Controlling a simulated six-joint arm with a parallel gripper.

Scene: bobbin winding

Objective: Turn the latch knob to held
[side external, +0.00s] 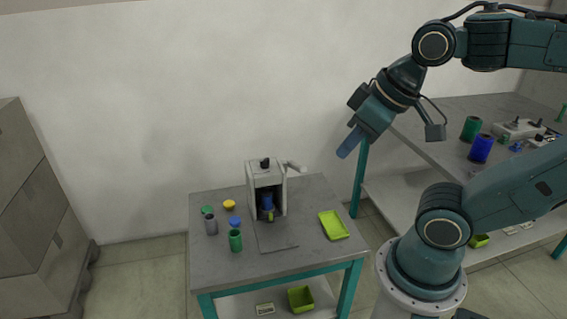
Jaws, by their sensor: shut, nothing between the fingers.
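A grey bobbin winder (252,178) stands near the back of the small table, with a light handle (295,165) out to its right. A small dark knob (265,162) sits on its top; I cannot tell whether this is the latch knob or which way it is set. A blue bobbin (267,202) sits inside the winder's front opening. My gripper (347,150) is up in the air to the right of the winder and well above the table. Its blue fingers are shut and empty, pointing down and left.
Green (235,240) and grey (211,225) spools and small blue and yellow pieces stand left of the winder. A lime tray (334,225) lies at the right of the table (305,250). A larger bench (440,135) with more spools stands behind at right.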

